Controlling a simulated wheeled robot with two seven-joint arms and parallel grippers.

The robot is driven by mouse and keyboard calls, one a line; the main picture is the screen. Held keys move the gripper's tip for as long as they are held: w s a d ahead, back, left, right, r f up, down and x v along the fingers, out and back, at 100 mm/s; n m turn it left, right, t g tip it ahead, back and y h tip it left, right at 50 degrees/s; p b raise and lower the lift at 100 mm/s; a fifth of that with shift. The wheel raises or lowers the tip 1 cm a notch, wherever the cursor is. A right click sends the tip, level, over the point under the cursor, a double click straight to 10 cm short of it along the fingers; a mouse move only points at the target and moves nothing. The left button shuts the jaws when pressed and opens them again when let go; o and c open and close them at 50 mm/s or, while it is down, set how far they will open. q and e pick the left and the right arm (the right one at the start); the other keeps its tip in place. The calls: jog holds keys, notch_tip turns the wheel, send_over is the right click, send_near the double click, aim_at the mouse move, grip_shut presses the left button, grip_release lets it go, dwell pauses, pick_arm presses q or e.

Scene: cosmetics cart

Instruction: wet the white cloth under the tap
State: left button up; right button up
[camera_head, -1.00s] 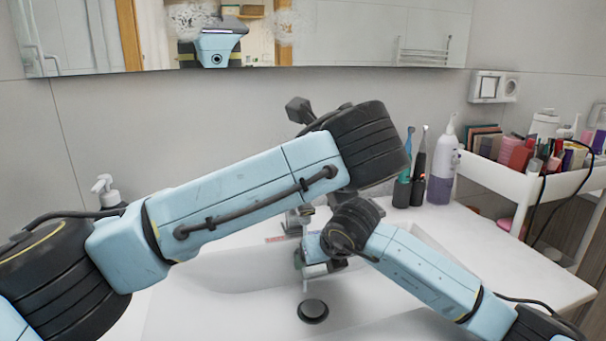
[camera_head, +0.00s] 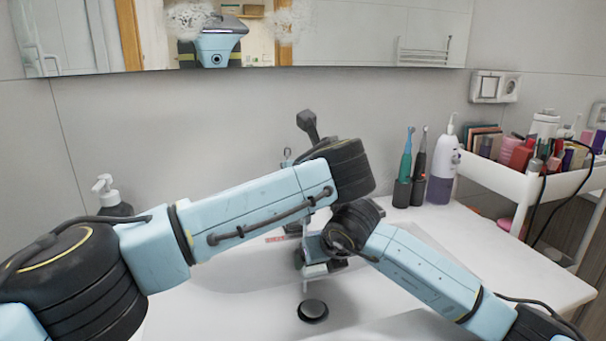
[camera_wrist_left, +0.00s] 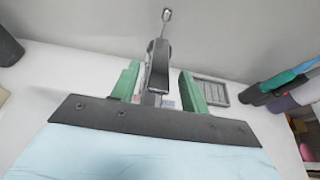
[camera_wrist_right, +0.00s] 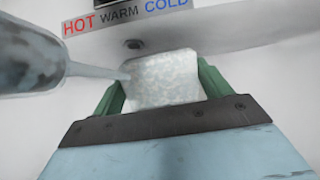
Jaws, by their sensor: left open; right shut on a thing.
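The white cloth (camera_wrist_right: 165,80) is clasped between the green fingers of my right gripper (camera_wrist_right: 162,85) in the right wrist view. The tap's spout (camera_wrist_right: 28,60) is at the left there, and a thin stream of water (camera_wrist_right: 95,71) runs from it onto the cloth. In the left wrist view, the dark tap lever (camera_wrist_left: 158,68) stands between the fingers of my left gripper (camera_wrist_left: 157,80). That gripper is open, with a gap on both sides of the lever. In the head view, my arms hide most of the tap and the cloth.
The white basin (camera_head: 225,300) has a dark drain plug (camera_head: 313,310) below my right gripper. A soap dispenser (camera_head: 108,195) stands behind at the left. Toothbrushes (camera_head: 404,168), a white bottle (camera_head: 443,165) and a loaded cart (camera_head: 510,180) are at the right.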

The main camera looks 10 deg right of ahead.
pick_arm(q)
jog(key=shift+w+f, duration=0.2)
jog(key=shift+w, duration=0.3)
jog(key=shift+c, duration=0.4)
grip_shut()
